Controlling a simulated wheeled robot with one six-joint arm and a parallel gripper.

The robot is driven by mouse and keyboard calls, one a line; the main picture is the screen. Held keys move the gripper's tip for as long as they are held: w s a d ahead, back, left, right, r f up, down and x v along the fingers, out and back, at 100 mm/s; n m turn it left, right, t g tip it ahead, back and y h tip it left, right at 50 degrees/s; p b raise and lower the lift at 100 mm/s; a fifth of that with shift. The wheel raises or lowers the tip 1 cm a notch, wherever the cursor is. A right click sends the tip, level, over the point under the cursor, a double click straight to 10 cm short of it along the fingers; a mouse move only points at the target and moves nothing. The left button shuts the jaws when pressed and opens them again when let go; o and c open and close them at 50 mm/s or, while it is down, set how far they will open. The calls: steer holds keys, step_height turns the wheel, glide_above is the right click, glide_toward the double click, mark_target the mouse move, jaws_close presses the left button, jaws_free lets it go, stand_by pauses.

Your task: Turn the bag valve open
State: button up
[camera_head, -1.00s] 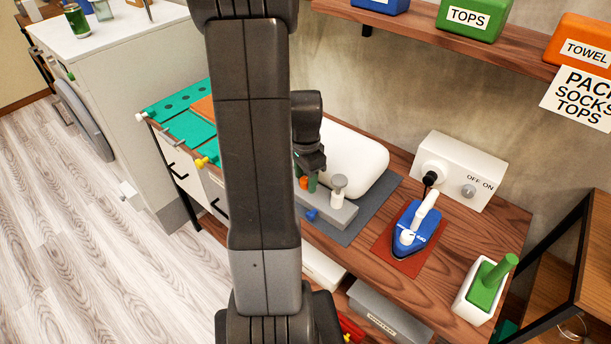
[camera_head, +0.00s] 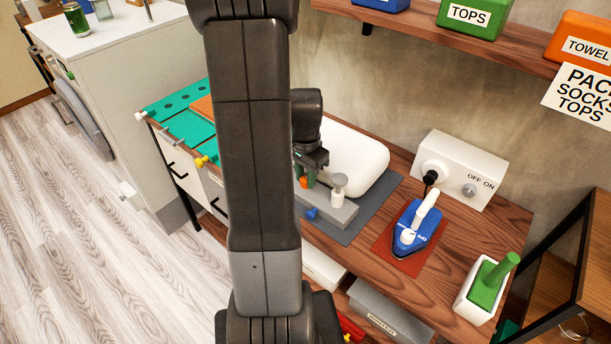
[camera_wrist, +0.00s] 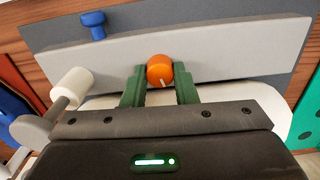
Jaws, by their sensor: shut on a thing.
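A white, puffy bag (camera_head: 358,160) lies on a grey mat beside a grey bar. The bar (camera_wrist: 230,52) carries a round orange knob (camera_wrist: 159,68) with a pale pointer line on its face. The line points down and slightly right in the wrist view. My gripper (camera_wrist: 158,80) has its green fingers on both sides of the orange knob, shut on it. In the head view my gripper (camera_head: 309,176) reaches down to the bar, and my arm hides part of it. A blue knob (camera_wrist: 94,24) and a white-capped post (camera_wrist: 72,88) are also at the bar.
A blue iron (camera_head: 411,230) stands on a red mat to the right, near a white OFF/ON switch box (camera_head: 453,174). A white holder with a green handle (camera_head: 491,280) is at the right edge. A shelf (camera_head: 400,22) with bins hangs above.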

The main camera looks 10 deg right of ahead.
steer(key=n+b, duration=0.1)
steer(key=n, duration=1)
steer(key=shift+n, duration=1.9)
steer(key=o, duration=1)
